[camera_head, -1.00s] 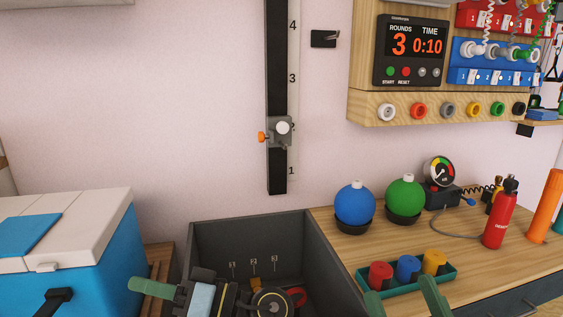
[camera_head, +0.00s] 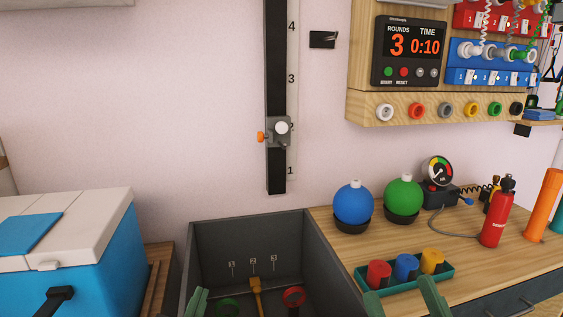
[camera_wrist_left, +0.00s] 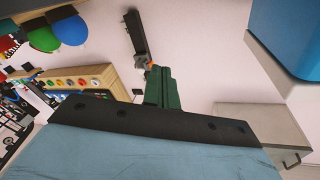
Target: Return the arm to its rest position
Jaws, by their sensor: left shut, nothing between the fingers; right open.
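My left gripper (camera_head: 197,301) shows only as green fingertips at the bottom edge of the head view, in front of the dark grey bin. In the left wrist view its green fingers (camera_wrist_left: 162,86) are together with nothing between them, pointing toward the wall. The left arm itself is out of the head view. My right gripper (camera_head: 403,299) shows as two green fingers spread apart at the bottom edge, below the tray of coloured caps. It is empty.
The dark grey bin (camera_head: 323,250) holds a yellow-handled tool (camera_head: 256,294) and a red ring (camera_head: 294,296). A blue cooler (camera_head: 105,255) stands left. The wooden bench (camera_head: 470,258) carries a green tray (camera_head: 447,273), blue and green balls and a red extinguisher (camera_head: 496,218).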

